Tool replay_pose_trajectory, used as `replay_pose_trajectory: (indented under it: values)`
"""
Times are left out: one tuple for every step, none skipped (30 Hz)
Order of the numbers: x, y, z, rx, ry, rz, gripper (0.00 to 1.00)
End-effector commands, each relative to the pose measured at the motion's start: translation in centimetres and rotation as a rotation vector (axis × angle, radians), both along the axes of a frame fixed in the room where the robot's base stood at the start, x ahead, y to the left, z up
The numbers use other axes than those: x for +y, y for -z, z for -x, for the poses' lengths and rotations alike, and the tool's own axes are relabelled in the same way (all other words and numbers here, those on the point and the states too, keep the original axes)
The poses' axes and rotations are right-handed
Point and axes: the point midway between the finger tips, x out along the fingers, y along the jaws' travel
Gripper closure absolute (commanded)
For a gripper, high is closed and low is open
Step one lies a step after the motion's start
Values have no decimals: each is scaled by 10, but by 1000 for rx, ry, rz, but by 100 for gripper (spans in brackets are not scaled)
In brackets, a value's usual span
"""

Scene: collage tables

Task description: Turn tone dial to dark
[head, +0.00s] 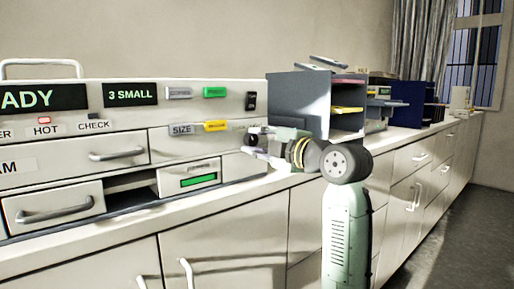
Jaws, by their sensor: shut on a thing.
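My gripper (250,144) reaches left from my arm to the right end of the white machine's front panel. It is shut on a small dark round knob, which I take to be the tone dial (249,139). The fingers cover part of the dial, and its pointer and any marks for dark are too small to read. The white machine (225,140) carries a SIZE label (181,129) and a yellow button (217,126) to the left of the dial.
A grey shelf unit (297,101) stands just behind my gripper. Below the dial is a drawer with a green display (199,181). A drawer (52,208) at lower left sticks out. The white counter (250,190) runs along below, with grey floor at right.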

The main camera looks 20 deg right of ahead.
Motion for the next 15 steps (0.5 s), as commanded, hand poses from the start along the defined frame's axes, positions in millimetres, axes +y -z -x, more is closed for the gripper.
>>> replay_pose_trajectory:
  values:
    - [0,1,0,-10,0,29,100]
    - [0,1,0,-16,0,47,100]
    - [0,1,0,-24,0,68,100]
    - [0,1,0,-29,0,83,100]
    - [0,1,0,-34,0,97,100]
    - [0,1,0,-40,0,114,100]
    - [0,1,0,-44,0,124,100]
    - [0,1,0,-48,0,136,100]
    - [0,1,0,-52,0,147,100]
    - [0,1,0,-55,0,155,100]
    - [0,1,0,-58,0,163,100]
    - [0,0,0,-61,0,170,100]
    - [0,0,0,-63,0,175,100]
    - [0,0,0,-64,0,180,100]
    - [0,0,0,-66,0,185,100]
